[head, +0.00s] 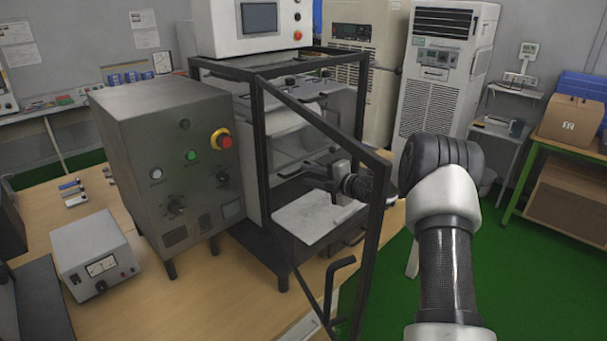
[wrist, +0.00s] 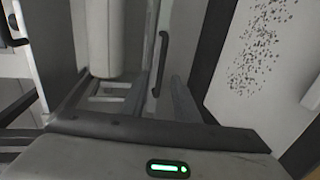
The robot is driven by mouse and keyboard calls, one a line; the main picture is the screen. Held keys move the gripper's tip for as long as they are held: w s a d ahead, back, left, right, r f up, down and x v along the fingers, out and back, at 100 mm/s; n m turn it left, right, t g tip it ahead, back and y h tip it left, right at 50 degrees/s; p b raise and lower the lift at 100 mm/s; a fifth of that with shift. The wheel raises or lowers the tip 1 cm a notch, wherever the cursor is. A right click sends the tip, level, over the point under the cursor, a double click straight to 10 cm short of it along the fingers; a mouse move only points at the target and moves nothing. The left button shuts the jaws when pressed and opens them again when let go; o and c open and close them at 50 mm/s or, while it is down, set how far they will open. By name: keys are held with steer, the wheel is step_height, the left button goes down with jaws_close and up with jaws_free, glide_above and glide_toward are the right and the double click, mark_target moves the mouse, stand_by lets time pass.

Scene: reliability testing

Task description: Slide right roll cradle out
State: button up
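The test machine has a dark frame (head: 258,135) with its framed door (head: 375,225) swung open toward me. A pale roll (head: 288,128) shows inside behind the frame. In the wrist view a pale upright cylinder (wrist: 103,38), which looks like a roll, stands above a grey slotted bracket (wrist: 108,98). A dark bar handle (wrist: 160,62) is to its right. I cannot tell for sure which part is the right roll cradle. My gripper (head: 312,172) reaches into the machine above a light plate (head: 312,218). Its fingertips are too dark and small to read, and contact is unclear.
The open door's edge and handle (head: 341,278) stand close to my arm. A grey control box (head: 180,165) with a red stop button is left of the machine. A small meter box (head: 95,258) sits on the wooden table (head: 190,305). Green floor is clear at right.

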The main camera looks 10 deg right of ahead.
steer(key=x, duration=0.3)
steer(key=shift+w+a, duration=0.1)
jaws_close()
